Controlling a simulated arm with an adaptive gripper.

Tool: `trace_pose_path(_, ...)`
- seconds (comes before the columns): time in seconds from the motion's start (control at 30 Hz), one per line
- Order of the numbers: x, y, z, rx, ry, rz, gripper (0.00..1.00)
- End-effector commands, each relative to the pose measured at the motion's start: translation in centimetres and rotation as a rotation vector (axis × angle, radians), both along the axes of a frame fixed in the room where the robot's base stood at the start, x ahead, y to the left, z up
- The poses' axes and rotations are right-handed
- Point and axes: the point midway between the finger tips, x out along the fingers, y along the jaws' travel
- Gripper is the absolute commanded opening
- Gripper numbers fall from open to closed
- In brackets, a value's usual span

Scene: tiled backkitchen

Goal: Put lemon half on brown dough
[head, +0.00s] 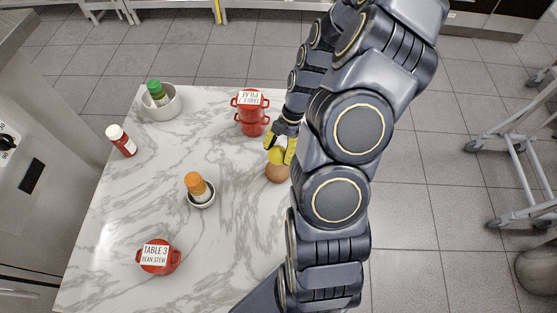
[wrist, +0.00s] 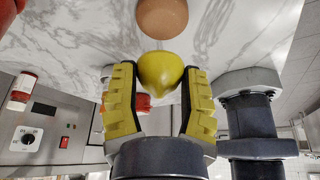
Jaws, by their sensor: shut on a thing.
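My gripper (head: 281,150) has yellow-padded fingers and is shut on the yellow lemon half (head: 275,156). In the wrist view the lemon half (wrist: 160,72) sits between the fingertips of my gripper (wrist: 160,85). The brown dough (head: 277,173) is a round lump on the marble table, just in front of the lemon half in the head view. In the wrist view the dough (wrist: 162,18) shows at the top, a little apart from the lemon half. Part of the dough's right side is close to my arm in the head view.
On the marble table (head: 225,235) stand stacked red pots (head: 252,124), a red pot with a bean stew label (head: 157,258), an orange-capped shaker in a small bowl (head: 199,188), a green-capped bottle in a white bowl (head: 160,100) and a red bottle (head: 122,141).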

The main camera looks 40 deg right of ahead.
Motion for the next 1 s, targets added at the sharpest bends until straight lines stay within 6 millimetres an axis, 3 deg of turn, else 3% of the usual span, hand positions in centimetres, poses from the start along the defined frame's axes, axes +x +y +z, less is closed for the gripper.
trace_pose_path(0.4, -0.1, 0.1, -4.8, 0.005, 0.004, -0.001, 0.13)
trace_pose_path(0.77, 0.0, 0.1, -5.1, 0.002, 0.001, -0.001, 0.13)
trace_pose_path(0.8, 0.0, 0.1, -5.2, 0.001, 0.0, 0.0, 0.55)
trace_pose_path(0.83, 0.0, 0.1, -5.2, 0.001, 0.0, 0.0, 0.68)
trace_pose_path(1.0, 0.0, 0.1, -5.1, 0.001, 0.0, 0.0, 0.7)
